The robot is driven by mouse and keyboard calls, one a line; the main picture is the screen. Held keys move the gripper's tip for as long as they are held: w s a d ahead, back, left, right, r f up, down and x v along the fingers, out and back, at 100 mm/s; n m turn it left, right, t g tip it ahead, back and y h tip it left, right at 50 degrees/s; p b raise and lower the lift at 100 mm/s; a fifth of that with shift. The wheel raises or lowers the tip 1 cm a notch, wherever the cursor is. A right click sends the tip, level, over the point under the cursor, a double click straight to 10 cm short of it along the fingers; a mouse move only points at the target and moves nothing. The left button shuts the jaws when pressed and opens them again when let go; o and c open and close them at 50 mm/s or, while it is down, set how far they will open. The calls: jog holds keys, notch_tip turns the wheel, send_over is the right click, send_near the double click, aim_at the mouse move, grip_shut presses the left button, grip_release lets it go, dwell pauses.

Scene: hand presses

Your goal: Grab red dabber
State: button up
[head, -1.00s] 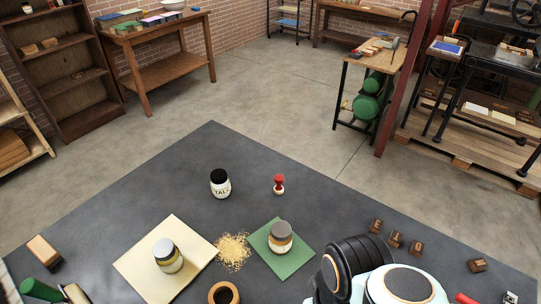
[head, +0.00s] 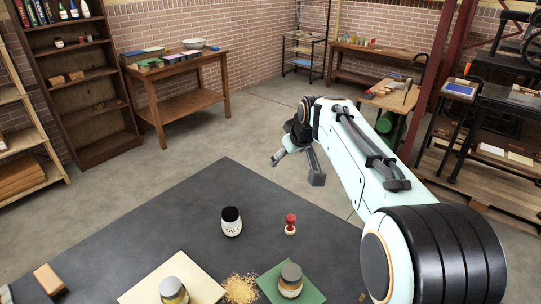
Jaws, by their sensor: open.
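My gripper (head: 298,172) is open and empty. In the picture it shows above the dabber, near the table's far edge, apart from it. My arm reaches in from the lower right and covers the right part of the table.
A jar with a grey lid (head: 290,279) stands on a green sheet (head: 314,296) just in front of the dabber. Another jar (head: 173,291) stands on a cream board (head: 205,288). Yellowish grains (head: 240,288) lie between. A wooden block (head: 48,279) is at the left. The table around the dabber is clear.

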jog(key=w+d+f, duration=0.2)
jog(key=w+f, duration=0.5)
jog(key=f, duration=0.3)
jog(key=g, duration=0.1)
send_over(291, 225)
notch_tip(291, 225, down, 6)
jog(key=f, duration=0.4)
jog(key=f+g, duration=0.1)
jog(key=f, duration=0.3)
jog(key=s+f+m+g, duration=0.1)
jog(key=f, duration=0.3)
jog(key=shift+d+f, duration=0.25)
jog(key=shift+d, duration=0.15)
jog(key=x, duration=0.6)
jog(key=shift+a, duration=0.1)
jog(key=shift+s, duration=0.1)
grip_shut()
